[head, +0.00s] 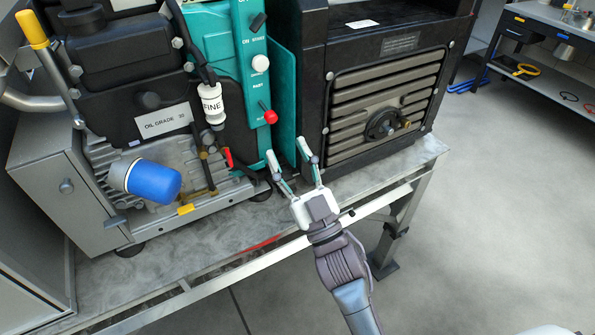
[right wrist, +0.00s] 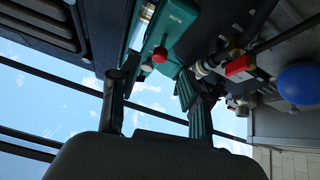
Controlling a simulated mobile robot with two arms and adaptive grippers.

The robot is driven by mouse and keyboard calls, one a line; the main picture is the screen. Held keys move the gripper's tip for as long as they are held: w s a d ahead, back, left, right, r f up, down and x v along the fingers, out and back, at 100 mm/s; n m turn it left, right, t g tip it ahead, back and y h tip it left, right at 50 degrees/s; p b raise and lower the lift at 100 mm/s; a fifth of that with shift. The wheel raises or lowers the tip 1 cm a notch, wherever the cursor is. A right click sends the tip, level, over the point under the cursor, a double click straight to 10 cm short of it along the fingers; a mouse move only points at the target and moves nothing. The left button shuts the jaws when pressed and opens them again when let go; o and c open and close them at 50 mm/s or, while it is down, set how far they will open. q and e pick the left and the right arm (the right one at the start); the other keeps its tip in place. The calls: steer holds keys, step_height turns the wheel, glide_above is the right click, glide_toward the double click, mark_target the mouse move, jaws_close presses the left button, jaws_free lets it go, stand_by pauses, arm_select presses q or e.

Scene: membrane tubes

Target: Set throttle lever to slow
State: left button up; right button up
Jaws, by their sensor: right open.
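A lever with a red ball knob (head: 270,117) sticks out from the lower part of the teal control panel (head: 232,40); it looks like the throttle lever, but the small labels are hard to read. The red knob also shows in the right wrist view (right wrist: 160,54), beyond my fingers. A white knob (head: 260,63) sits higher on the same panel. My right gripper (head: 286,150) is open and empty, below and right of the red knob and apart from it. Its two fingers point toward the machine. My left gripper is not in view.
A black housing with a slatted grille (head: 385,110) stands right of the panel. A blue filter (head: 152,182), a white "FINE" cylinder (head: 212,104) and a red-handled valve (head: 228,157) are at the left. The bench top (head: 215,235) is clear along its front; open floor lies right.

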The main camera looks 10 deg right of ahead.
steer(key=v, duration=0.4)
steer(key=shift+r, duration=0.1)
steer(key=m+g+h+p, duration=0.4)
steer(key=m+g+p, duration=0.15)
steer(key=p, duration=1.75)
glide_toward(273, 119)
steer(key=shift+n+g, duration=0.25)
steer(key=shift+n, duration=0.2)
steer(key=p+x, duration=0.1)
steer(key=x, duration=0.2)
steer(key=p+x, duration=0.1)
steer(key=x, duration=0.2)
steer(key=p+x, duration=0.1)
steer(key=x, duration=0.2)
steer(key=shift+w+a+r, duration=0.1)
steer(key=shift+w+r, duration=0.15)
steer(key=shift+w, duration=0.1)
steer(key=shift+w+a+f, duration=0.1)
steer(key=shift+w+a, duration=0.05)
steer(key=shift+w, duration=0.45)
